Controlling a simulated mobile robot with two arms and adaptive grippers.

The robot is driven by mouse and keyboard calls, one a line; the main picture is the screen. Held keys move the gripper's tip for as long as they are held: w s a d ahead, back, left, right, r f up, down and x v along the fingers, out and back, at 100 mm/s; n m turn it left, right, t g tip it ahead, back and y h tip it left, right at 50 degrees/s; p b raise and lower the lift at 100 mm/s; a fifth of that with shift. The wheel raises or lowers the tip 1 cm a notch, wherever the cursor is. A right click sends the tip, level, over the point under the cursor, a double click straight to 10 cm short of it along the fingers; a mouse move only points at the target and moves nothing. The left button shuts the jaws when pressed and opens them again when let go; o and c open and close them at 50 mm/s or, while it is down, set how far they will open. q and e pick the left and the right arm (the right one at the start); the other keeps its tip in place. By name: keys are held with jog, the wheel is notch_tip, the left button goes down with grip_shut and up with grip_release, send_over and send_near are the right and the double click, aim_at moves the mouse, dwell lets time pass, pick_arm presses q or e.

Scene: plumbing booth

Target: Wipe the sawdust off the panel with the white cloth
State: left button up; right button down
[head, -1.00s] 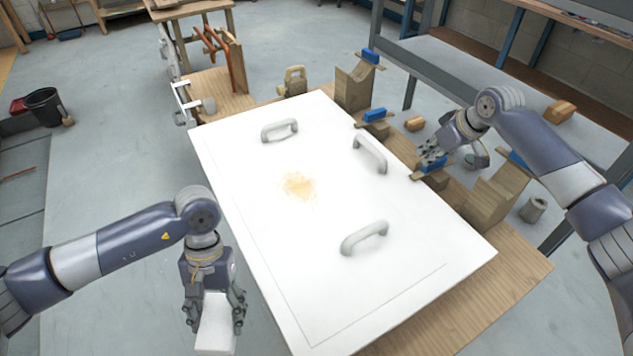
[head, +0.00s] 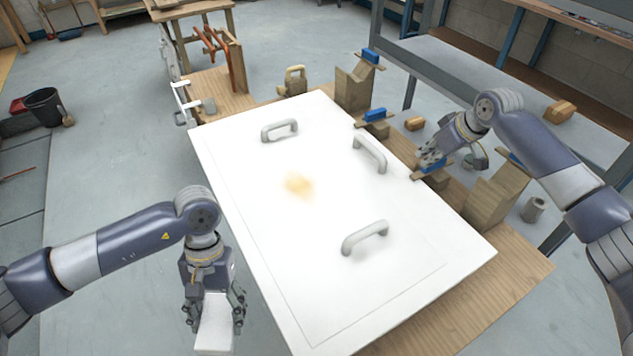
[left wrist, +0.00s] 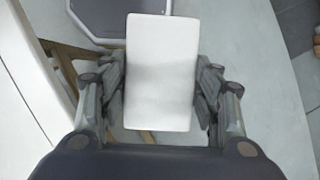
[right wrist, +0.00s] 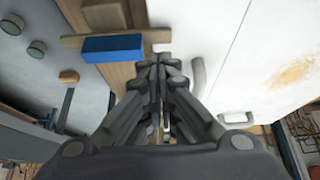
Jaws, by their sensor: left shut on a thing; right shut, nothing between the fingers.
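The white panel (head: 340,290) lies on a wooden bench, with three grey handles on it. A tan patch of sawdust (head: 299,186) lies on the panel between the handles; it also shows in the right wrist view (right wrist: 297,70). My left gripper (head: 214,312) is shut on the white cloth (head: 213,333), a block-like white piece, off the panel's left edge. The cloth fills the space between the fingers in the left wrist view (left wrist: 162,75). My right gripper (head: 430,160) is shut and empty at the panel's right edge, near a blue-topped clamp (right wrist: 112,48).
The handles (head: 280,130), (head: 370,155) and (head: 365,236) stand up from the panel around the sawdust. Wooden blocks (head: 497,196) and clamps line the bench's right side. A black bucket (head: 45,106) stands on the floor at left. The panel's near part is bare.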

aim_at(416, 174)
pick_arm(q)
jog(key=shift+f+b, duration=0.3)
pick_arm(e)
jog(key=shift+f, duration=2.6)
pick_arm(q)
jog(key=shift+r, duration=0.1)
pick_arm(e)
jog(key=shift+r, duration=0.1)
